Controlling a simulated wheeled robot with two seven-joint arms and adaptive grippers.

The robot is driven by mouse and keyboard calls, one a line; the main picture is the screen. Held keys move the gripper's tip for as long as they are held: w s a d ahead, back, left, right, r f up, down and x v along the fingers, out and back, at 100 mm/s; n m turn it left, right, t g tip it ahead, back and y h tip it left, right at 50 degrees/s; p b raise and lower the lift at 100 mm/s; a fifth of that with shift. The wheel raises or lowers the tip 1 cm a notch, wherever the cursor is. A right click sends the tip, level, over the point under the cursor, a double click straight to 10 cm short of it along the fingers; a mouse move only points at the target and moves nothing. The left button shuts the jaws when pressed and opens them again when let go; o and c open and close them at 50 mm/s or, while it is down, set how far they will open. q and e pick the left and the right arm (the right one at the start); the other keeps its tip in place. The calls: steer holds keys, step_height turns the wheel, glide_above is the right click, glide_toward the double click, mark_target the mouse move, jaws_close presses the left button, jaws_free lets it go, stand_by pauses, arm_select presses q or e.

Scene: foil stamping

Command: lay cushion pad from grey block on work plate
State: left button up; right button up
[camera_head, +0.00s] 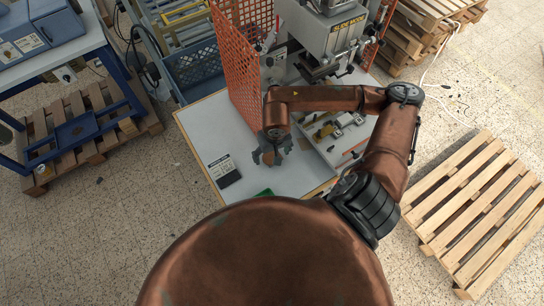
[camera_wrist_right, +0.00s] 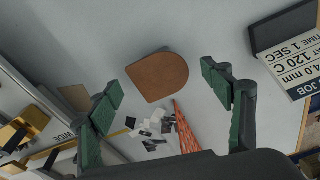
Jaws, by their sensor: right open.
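My right gripper (camera_head: 272,150) points down over the pale table, left of the stamping press. In the right wrist view its two green-padded fingers (camera_wrist_right: 162,82) are wide apart with nothing held between them. A brown flat piece (camera_wrist_right: 157,76), rounded on one side, shows between and beyond the fingertips; it looks like the pad, but I cannot tell for sure. I cannot make out a separate grey block under it. In the head view my gripper hides this spot. The work plate is not clear; the press bed (camera_head: 340,125) is partly behind my arm. My left gripper is not in view.
A dark block with a job card (camera_wrist_right: 290,45) lies near the table edge. Small dark and white scraps (camera_wrist_right: 155,130) and brass-coloured parts (camera_wrist_right: 25,128) show in the wrist view. An orange mesh guard (camera_head: 238,60) stands behind my gripper; the press (camera_head: 335,35) is at the back.

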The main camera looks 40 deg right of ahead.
steer(key=shift+c, duration=0.3)
steer(key=c, duration=0.8)
